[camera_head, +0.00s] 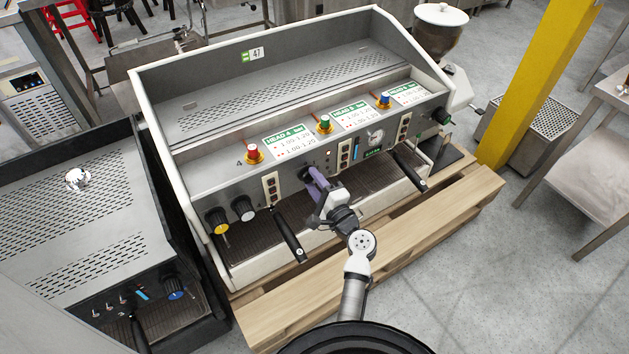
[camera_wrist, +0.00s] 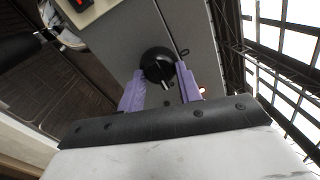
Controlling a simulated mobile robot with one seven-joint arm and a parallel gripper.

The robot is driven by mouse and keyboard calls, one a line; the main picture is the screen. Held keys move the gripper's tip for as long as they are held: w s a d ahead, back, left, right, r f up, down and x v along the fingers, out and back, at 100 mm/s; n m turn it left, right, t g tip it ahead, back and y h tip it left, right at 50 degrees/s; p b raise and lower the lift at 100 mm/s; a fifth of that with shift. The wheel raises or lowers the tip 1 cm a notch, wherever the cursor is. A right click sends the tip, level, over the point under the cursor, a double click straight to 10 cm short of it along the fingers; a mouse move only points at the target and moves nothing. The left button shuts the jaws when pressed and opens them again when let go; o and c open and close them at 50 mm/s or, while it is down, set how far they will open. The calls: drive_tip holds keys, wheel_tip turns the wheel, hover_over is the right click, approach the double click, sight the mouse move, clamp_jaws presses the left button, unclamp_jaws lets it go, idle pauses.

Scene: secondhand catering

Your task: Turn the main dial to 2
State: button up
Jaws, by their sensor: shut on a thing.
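The coffee machine (camera_head: 290,85) stands on a wooden pallet, its grey front panel facing me. The main dial (camera_wrist: 158,66) is a round black knob with a white pointer line on that panel. It sits between the purple fingers of my gripper (camera_wrist: 162,82), which are shut on its sides. In the head view my gripper (camera_head: 315,180) reaches the middle of the front panel, and its fingers mostly hide the dial. I cannot read the numbers around the dial.
Black portafilter handles (camera_head: 289,238) stick out below the panel. A red light (camera_wrist: 202,90) glows near the dial. A dark second machine (camera_head: 75,240) stands at left, a yellow post (camera_head: 530,80) at right.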

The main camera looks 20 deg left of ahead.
drive_tip(key=o, duration=1)
drive_tip(key=shift+s+d, duration=0.1)
drive_tip(key=shift+d, duration=0.05)
